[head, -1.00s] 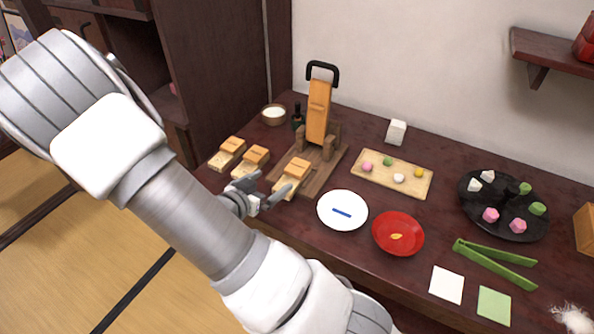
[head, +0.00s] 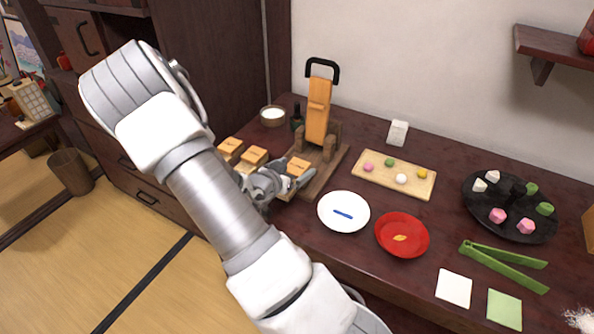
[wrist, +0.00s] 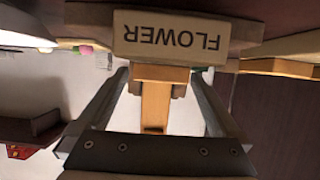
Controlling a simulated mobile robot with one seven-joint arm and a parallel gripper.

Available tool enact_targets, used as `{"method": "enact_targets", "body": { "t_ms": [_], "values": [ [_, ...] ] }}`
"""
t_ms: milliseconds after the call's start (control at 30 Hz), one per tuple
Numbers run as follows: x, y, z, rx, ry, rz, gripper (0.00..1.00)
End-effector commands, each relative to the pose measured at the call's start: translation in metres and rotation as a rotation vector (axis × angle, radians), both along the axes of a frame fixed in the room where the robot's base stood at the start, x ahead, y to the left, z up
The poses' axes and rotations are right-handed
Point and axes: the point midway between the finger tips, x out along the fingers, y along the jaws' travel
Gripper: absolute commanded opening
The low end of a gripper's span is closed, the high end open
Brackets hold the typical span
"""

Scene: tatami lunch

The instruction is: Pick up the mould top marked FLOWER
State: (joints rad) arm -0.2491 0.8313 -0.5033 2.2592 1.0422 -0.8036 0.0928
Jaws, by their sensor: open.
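Three wooden moulds with orange tops and paler bases stand in a row at the left of the table in the head view. The wrist view, upside down, shows the word FLOWER on the pale base (wrist: 178,38) of one; it appears to be the rightmost. Its orange mould top (head: 298,166) also shows in the wrist view (wrist: 160,74). My gripper (head: 287,184) is open at the front of this mould. In the wrist view its fingertips (wrist: 160,78) lie on either side of the top; I cannot tell whether they touch.
The other two mould tops (head: 254,155) (head: 230,146) stand close on the left. A wooden press with an orange lever (head: 318,112) stands just behind. A white plate (head: 332,222) and a red bowl (head: 385,243) lie to the right.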

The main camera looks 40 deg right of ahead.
Motion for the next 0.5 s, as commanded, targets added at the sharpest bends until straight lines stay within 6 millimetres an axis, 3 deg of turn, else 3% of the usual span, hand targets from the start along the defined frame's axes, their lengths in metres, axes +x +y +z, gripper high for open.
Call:
{"method": "enact_targets", "body": {
  "t_ms": [167,200,500],
  "values": [
    [0.0001,-0.0001,0.0003,0.0,0.0,0.0,1.0],
    [0.0001,-0.0001,0.0003,0.0,0.0,0.0,0.96],
    [0.0,0.0002,0.0004,0.0,0.0,0.0,0.42]
  ]
}}
